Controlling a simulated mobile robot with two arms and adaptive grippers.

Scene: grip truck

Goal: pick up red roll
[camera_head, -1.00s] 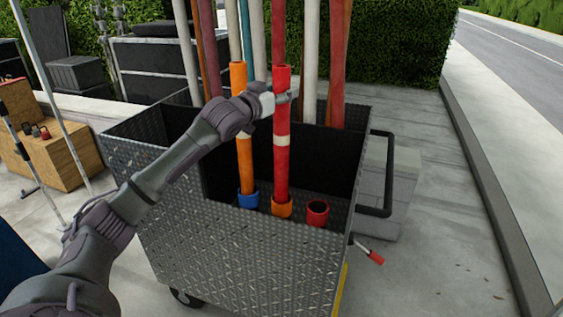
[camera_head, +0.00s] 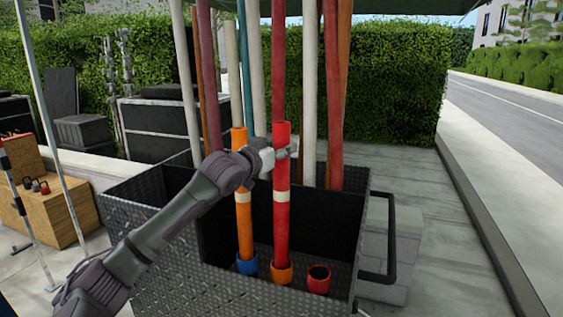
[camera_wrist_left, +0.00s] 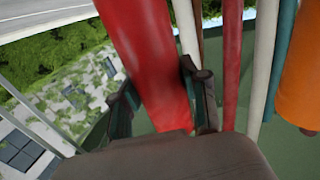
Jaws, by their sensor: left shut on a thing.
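The red roll (camera_head: 281,225) stands upright in the cart, a long tube with a pale band around its middle. Its lower end is at an orange ring holder (camera_head: 281,274). My left gripper (camera_head: 284,151) is shut on the roll near its top. In the left wrist view the red roll (camera_wrist_left: 150,65) runs between the two fingers of my left gripper (camera_wrist_left: 160,100). My right gripper is not in view.
An orange roll (camera_head: 243,215) stands in a blue holder (camera_head: 246,265) just left, behind my arm. A red holder (camera_head: 318,279) is empty. Tall poles stand behind. The metal cart (camera_head: 200,292) has a black handle (camera_head: 391,235). Pavement lies to the right.

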